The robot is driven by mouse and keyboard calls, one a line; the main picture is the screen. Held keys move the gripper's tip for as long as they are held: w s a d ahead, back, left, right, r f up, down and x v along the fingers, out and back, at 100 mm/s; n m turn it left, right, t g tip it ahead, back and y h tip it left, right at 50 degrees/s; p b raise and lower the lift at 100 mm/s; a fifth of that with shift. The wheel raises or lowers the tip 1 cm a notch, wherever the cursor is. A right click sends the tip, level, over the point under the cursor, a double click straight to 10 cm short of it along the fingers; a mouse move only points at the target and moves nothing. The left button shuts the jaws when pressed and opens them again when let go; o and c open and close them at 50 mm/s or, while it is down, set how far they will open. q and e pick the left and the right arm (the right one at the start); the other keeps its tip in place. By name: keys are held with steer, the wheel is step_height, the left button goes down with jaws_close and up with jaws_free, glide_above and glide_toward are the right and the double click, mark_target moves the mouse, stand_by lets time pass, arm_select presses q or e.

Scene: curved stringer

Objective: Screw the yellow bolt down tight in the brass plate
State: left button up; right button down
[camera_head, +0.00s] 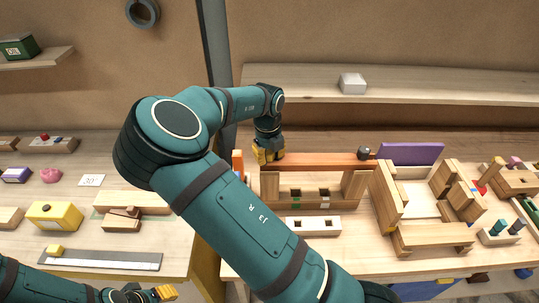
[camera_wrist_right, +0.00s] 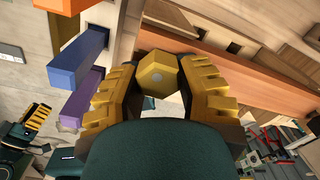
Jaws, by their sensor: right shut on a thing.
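The yellow bolt (camera_wrist_right: 158,72) has a six-sided head and sits between the two yellow-padded fingers of my right gripper in the right wrist view. My right gripper (camera_head: 268,153) is shut on it, at the left end of a long orange-brown rail (camera_head: 325,161) in the head view. The bolt's shank is hidden behind its head, so I cannot tell how deep it sits. I cannot make out the brass plate in either view. My left gripper (camera_head: 150,294) is low at the bottom left of the head view, away from the bolt. Its jaw opening is unclear.
An orange block (camera_head: 238,163) stands just left of my right gripper. A wooden frame with slots (camera_head: 310,188) is in front of the rail. A purple board (camera_head: 410,154) and wooden assemblies crowd the right. A yellow box (camera_head: 54,216) and a metal ruler (camera_head: 105,260) lie on the left bench.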

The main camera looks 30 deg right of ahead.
steer(key=c, duration=1.7)
jaws_free()
steer(key=m, duration=0.5)
steer(key=shift+a+f, duration=0.1)
steer(key=m, duration=0.3)
steer(key=shift+w, duration=0.1)
jaws_close()
steer(key=shift+f, duration=0.1)
steer(key=o, duration=1.1)
jaws_free()
step_height(320, 180, up, 12)
steer(key=shift+w+a, duration=0.15)
steer(key=shift+w, duration=0.1)
